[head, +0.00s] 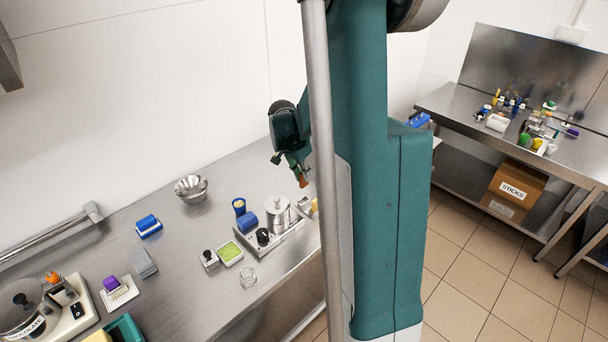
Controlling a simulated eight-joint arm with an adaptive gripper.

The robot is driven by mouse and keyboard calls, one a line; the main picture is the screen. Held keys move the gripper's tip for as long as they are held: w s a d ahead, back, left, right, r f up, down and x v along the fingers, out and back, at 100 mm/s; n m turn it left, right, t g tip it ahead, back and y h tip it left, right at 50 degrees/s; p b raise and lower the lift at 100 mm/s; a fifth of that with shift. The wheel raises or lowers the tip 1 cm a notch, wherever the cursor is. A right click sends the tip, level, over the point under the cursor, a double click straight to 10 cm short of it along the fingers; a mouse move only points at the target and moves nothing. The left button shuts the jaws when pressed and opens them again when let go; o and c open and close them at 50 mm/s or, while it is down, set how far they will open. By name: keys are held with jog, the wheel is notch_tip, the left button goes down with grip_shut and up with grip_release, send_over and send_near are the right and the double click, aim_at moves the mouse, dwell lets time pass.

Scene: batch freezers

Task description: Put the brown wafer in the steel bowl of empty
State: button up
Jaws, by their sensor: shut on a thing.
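My gripper (300,172) hangs from the teal arm above the back of the steel counter, pointing down. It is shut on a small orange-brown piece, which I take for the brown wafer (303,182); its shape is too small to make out. The steel bowl (191,189) stands on the counter to the left of my gripper, and lower in the picture. It looks empty, though its inside is small in the view. The wafer is apart from the bowl, above the counter.
A lidded steel pot (279,212), blue containers (247,222) and a green-filled tray (230,253) stand right of and in front of the bowl. A blue block (148,226) and grey block (143,263) lie to its left. Bare counter surrounds the bowl. My column hides the counter's right end.

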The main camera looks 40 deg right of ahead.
jog(key=w+a+r+n+p, duration=0.1)
jog(key=w+a+n, duration=0.2)
jog(key=w+a, duration=0.7)
jog(key=w+a+r+n+t+p, duration=0.1)
jog(key=w+a+r+n+p, duration=0.1)
jog(key=w+a, duration=0.8)
jog(key=w+a+r+n+t+y+p, duration=0.1)
jog(key=w+a+n, duration=0.3)
jog(key=w+a, duration=0.6)
jog(key=w+p, duration=0.1)
jog(key=w, duration=0.5)
jog(key=shift+a+r, duration=0.25)
jog(key=shift+a, duration=0.05)
jog(key=shift+f, duration=0.1)
jog(key=shift+f+b, duration=1.1)
jog(key=shift+f, duration=4.3)
